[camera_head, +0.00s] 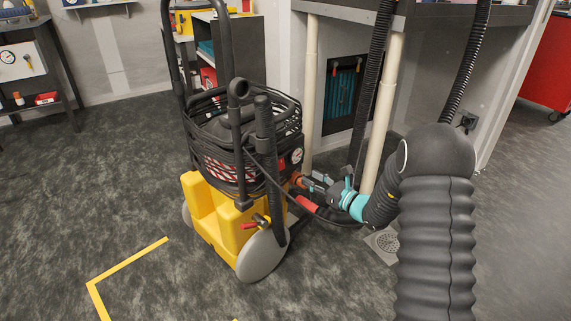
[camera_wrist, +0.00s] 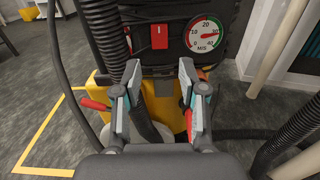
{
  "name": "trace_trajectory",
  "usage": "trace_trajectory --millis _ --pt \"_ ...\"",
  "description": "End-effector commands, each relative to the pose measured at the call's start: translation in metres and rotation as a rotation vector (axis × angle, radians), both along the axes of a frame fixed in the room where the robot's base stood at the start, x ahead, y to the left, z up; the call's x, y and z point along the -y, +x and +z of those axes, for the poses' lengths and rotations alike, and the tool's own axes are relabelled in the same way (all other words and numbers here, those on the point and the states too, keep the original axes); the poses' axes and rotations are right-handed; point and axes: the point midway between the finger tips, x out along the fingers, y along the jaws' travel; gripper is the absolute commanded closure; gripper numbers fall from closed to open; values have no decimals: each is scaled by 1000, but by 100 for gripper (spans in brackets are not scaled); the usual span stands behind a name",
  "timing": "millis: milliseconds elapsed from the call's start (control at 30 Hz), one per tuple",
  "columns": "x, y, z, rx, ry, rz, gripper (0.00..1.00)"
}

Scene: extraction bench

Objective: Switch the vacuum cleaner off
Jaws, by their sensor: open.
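The vacuum cleaner (camera_head: 208,215) is a yellow wheeled machine with a black upper body wrapped in coiled hose, upright in the middle of the head view. Its black panel carries a red rocker switch (camera_wrist: 159,37), left of a round gauge (camera_wrist: 205,38) marked M/S. The switch also shows small in the head view (camera_head: 282,164); its exact setting is hard to tell. My gripper (camera_wrist: 160,76) is open and empty. Its two fingers point at the panel, one to each side below the switch, apart from it. In the head view my gripper (camera_head: 321,186) is at the machine's right side.
A black corrugated hose (camera_wrist: 103,38) runs down left of my gripper, and another (camera_wrist: 290,130) lies at right. Pale bench legs (camera_head: 384,110) stand right of the machine. Floor at left is clear, with a yellow line (camera_head: 125,262).

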Motion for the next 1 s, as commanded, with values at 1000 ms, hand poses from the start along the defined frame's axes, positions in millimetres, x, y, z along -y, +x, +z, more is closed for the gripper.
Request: trace_trajectory --millis 1000 --pt "-95 78 1 1 -2 2 58"
